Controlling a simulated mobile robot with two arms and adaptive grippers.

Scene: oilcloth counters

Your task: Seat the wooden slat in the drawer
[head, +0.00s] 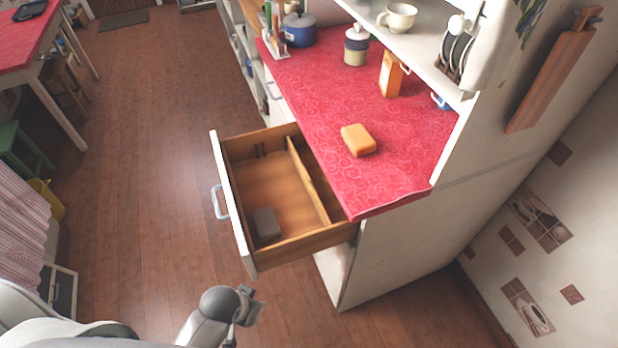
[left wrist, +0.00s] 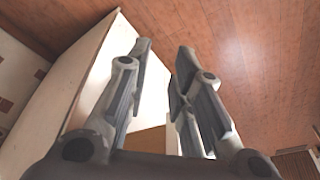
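The drawer (head: 290,248) stands pulled out below the red counter. A thin wooden slat (head: 308,180) stands on edge inside it, running lengthwise near the counter side. I cannot tell whether its ends sit in slots. Small dark fittings show on the drawer's far wall. My left gripper (head: 250,304) is outside the drawer, beyond its near corner and apart from it. In the left wrist view my left gripper (left wrist: 164,52) has its fingers spread with nothing held between them. My right gripper is not in view.
A dark grey block (head: 266,224) lies in the drawer's near corner. An orange sponge-like block (head: 358,140) lies on the red counter (head: 400,165). A blue pot (head: 299,30), a jar (head: 357,45) and an orange box (head: 391,75) stand farther back. The floor left of the drawer is clear.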

